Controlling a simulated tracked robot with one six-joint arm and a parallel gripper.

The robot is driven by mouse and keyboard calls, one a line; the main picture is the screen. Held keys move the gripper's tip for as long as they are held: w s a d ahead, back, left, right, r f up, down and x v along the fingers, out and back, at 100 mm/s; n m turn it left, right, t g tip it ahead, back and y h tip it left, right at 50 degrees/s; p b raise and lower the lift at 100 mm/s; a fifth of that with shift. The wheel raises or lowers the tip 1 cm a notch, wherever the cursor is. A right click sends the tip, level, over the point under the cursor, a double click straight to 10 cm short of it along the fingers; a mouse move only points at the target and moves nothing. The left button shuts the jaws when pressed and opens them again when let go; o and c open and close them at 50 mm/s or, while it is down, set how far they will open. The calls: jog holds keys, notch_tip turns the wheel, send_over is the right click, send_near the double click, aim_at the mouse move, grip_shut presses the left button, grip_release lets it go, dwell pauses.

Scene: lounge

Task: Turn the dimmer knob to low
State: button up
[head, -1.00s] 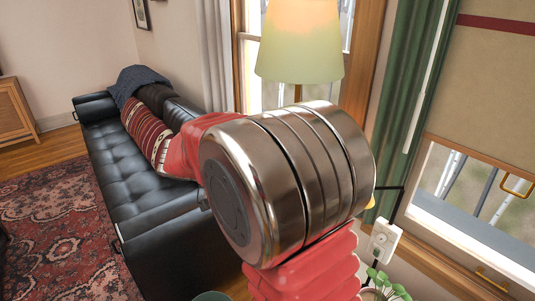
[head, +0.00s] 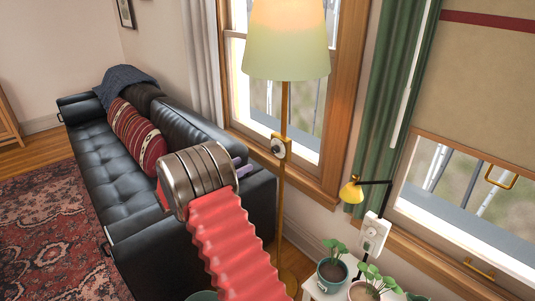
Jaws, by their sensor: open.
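A floor lamp with a pale green, glowing shade (head: 287,42) stands in front of the window. A small box with a round dark dimmer knob (head: 279,148) sits on its brass pole. The knob is small, and its setting cannot be read. My arm reaches up from the bottom, with a steel joint left of the pole. Two small lavender tips, seemingly my gripper (head: 242,165), show just past the joint, open and left of and slightly below the knob, apart from it in the picture. Most of the gripper is hidden behind the joint.
A black leather sofa (head: 120,190) with a striped red bolster (head: 138,136) lies behind my arm. At right are a yellow lamp (head: 350,190), a white wall plate (head: 374,232) and potted plants (head: 333,269). A green curtain (head: 390,90) hangs behind them.

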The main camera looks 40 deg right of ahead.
aim_at(273, 150)
jog(key=shift+d, duration=0.1)
dwell(0.3)
jog(key=d, duration=1.3)
jog(key=shift+w+d, duration=0.2)
jog(key=shift+d, duration=0.15)
jog(key=shift+c, duration=0.6)
jog(key=shift+a, duration=0.1)
jog(key=c, duration=0.9)
